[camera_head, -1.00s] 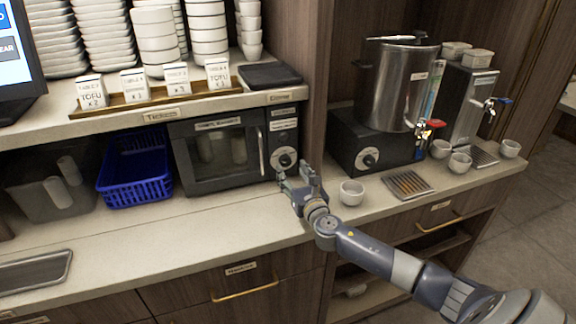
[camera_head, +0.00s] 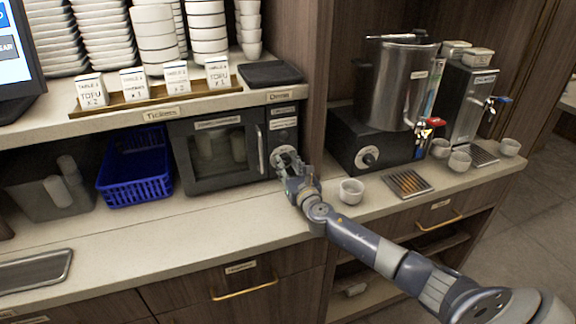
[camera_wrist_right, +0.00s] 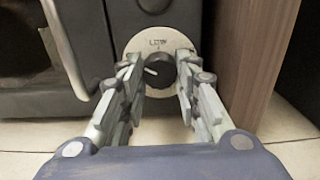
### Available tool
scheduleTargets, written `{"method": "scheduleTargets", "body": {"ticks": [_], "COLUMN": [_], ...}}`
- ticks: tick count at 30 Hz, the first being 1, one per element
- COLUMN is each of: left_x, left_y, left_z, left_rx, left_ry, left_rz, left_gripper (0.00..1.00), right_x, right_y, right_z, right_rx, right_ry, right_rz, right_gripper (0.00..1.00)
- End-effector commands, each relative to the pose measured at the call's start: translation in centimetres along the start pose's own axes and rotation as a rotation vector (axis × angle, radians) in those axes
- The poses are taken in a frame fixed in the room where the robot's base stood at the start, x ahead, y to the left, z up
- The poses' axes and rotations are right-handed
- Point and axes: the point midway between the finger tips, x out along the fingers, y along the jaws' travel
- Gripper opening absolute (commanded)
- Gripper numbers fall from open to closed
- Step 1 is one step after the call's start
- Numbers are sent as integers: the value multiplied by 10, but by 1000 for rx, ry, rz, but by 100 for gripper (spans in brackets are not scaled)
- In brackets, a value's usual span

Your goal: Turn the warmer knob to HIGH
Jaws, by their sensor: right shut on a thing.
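The warmer (camera_head: 215,160) is a dark box with a glass door and a bar handle under the shelf. Its black knob (camera_wrist_right: 158,70) sits on a pale round dial at the lower right of its front. The wrist view shows a word like "LOW" above the knob, and the knob's white mark points left. My right gripper (camera_wrist_right: 156,78) is shut on the knob, one finger at each side. In the head view the right gripper (camera_head: 291,171) partly covers the dial. My left gripper is not in view.
A wooden post (camera_head: 314,80) stands close to the right of the warmer. A white cup (camera_head: 351,191) and a drip tray (camera_head: 409,184) are right of my gripper. A steel urn (camera_head: 398,85) stands on a black base with its own knob (camera_head: 367,156). The counter in front is clear.

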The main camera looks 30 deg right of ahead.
Motion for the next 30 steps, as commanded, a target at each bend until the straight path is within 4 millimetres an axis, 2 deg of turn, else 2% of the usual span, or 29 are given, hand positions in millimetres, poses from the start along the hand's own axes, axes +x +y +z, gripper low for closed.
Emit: {"method": "scheduleTargets", "body": {"ticks": [8,14,30], "left_x": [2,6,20], "left_y": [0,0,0], "left_z": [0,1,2], "left_rx": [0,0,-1], "left_ry": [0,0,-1], "left_rz": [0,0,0], "left_gripper": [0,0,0], "right_x": [0,0,0], "right_y": [0,0,0], "right_z": [0,-1,0], "right_rx": [36,140,635], "right_ry": [-1,-1,-2], "right_rz": [-1,-2,-2], "right_gripper": [6,6,6]}}
